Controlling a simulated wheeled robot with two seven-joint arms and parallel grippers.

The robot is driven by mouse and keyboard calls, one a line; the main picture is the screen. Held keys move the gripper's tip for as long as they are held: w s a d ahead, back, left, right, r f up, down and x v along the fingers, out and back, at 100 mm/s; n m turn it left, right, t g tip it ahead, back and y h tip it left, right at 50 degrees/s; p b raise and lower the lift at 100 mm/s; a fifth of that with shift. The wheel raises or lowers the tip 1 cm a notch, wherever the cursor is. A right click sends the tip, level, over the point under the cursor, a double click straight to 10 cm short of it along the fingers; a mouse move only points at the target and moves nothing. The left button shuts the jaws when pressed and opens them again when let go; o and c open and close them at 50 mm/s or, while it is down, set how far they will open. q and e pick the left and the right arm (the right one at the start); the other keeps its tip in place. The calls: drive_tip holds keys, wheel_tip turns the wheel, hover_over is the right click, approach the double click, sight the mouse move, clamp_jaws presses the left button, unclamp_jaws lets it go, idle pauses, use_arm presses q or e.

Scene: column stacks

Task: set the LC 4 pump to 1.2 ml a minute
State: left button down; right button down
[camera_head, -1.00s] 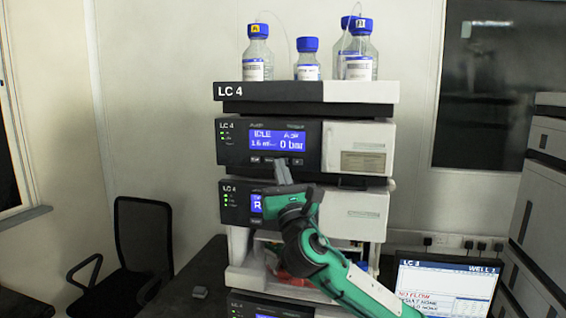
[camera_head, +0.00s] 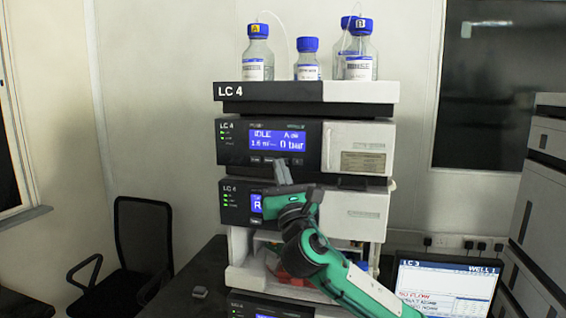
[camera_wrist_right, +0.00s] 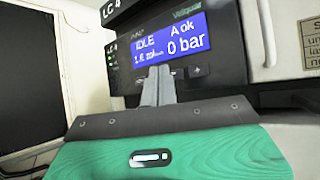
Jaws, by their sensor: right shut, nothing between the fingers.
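The LC 4 pump (camera_head: 233,150) is the upper module of the stack, under the bottle tray. Its blue display (camera_head: 277,140) reads IDLE, 0 bar and what looks like 1.6 ml; it also shows in the right wrist view (camera_wrist_right: 172,40). A row of small buttons lies under the display; the plus button (camera_wrist_right: 197,70) shows at the right, and others are hidden behind my fingers. My right gripper (camera_head: 283,172) is shut and empty, its tips just below the button row. In the right wrist view its fingertips (camera_wrist_right: 159,72) overlap the row; I cannot tell whether they touch. My left gripper is not in view.
Capped bottles (camera_head: 258,55) stand on the tray (camera_head: 268,92) above the pump. Another LC 4 module (camera_head: 234,200) sits below, partly behind my right arm. A monitor (camera_head: 446,285) stands at the lower right, a black chair (camera_head: 143,240) at the left.

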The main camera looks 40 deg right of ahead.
drive_tip(key=shift+d, duration=0.1)
idle(0.3)
drive_tip(key=shift+w+d, duration=0.25)
drive_tip(key=shift+w, duration=0.05)
drive_tip(key=shift+w+d, duration=0.25)
drive_tip(key=shift+d, duration=0.05)
idle(0.8)
drive_tip(key=shift+a, duration=0.1)
drive_tip(key=shift+s+a+p, duration=0.35)
drive_tip(key=shift+s+a, duration=0.2)
drive_tip(key=s+a+p, duration=0.1)
drive_tip(key=s+a, duration=0.2)
drive_tip(key=shift+s+a, duration=0.1)
drive_tip(key=shift+a, duration=0.3)
idle(0.3)
